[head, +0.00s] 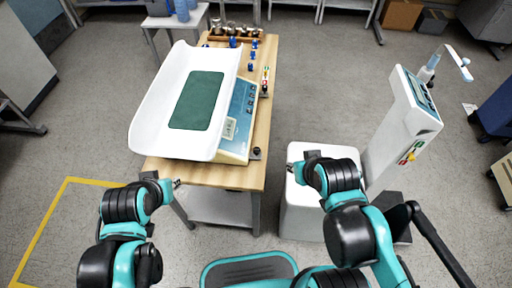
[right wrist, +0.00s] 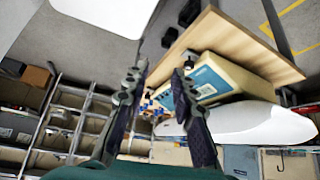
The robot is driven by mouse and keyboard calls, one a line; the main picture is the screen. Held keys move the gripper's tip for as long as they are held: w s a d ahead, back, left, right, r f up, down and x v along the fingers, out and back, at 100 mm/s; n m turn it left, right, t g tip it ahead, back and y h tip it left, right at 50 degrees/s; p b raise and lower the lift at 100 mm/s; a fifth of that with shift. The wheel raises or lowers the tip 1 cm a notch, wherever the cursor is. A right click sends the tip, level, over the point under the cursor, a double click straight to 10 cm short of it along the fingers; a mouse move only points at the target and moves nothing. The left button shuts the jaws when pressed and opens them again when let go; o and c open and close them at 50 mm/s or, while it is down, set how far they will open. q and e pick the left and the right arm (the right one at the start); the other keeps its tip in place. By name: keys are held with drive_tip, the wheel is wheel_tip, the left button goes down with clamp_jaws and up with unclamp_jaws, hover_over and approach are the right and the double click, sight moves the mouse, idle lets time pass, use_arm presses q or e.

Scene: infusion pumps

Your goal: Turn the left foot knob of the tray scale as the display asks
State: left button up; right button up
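The tray scale has a long white tray (head: 150,120) with a green mat (head: 198,100) on it, and a cream body with a blue panel (head: 243,97). Its small display (head: 230,127) is too small to read. A black foot knob (head: 256,153) shows at the near right corner of the scale, and another dark knob (head: 264,91) farther along the right side. My left gripper (head: 177,183) is at the table's near left edge, apart from the scale; its fingers are too small to judge. My right gripper (head: 291,168) is right of the table, open and empty in the right wrist view (right wrist: 160,80).
The wooden table (head: 210,174) carries several blue-topped items and a rack of metal weights (head: 235,30) at its far end. A white cabinet (head: 305,205) and a white device column (head: 400,130) stand at the right.

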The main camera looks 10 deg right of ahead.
drive_tip(key=o, duration=0.4)
drive_tip(key=shift+w+r, duration=0.1)
drive_tip(key=shift+r, duration=0.05)
drive_tip(key=w+a+r+n+g+p, duration=0.1)
drive_tip(key=w+r+n+p, duration=0.2)
drive_tip(key=n, duration=0.1)
drive_tip(key=n+g+p, duration=0.6)
drive_tip(key=n+p, duration=0.3)
drive_tip(key=n, duration=0.9)
hover_over(257, 149)
wheel_tip(257, 149, down, 8)
drive_tip(key=shift+d+r, duration=0.1)
drive_tip(key=shift+f+n, duration=0.3)
drive_tip(key=shift+f, duration=0.05)
wheel_tip(257, 149, down, 8)
drive_tip(key=b, duration=0.3)
drive_tip(key=shift+r, duration=0.2)
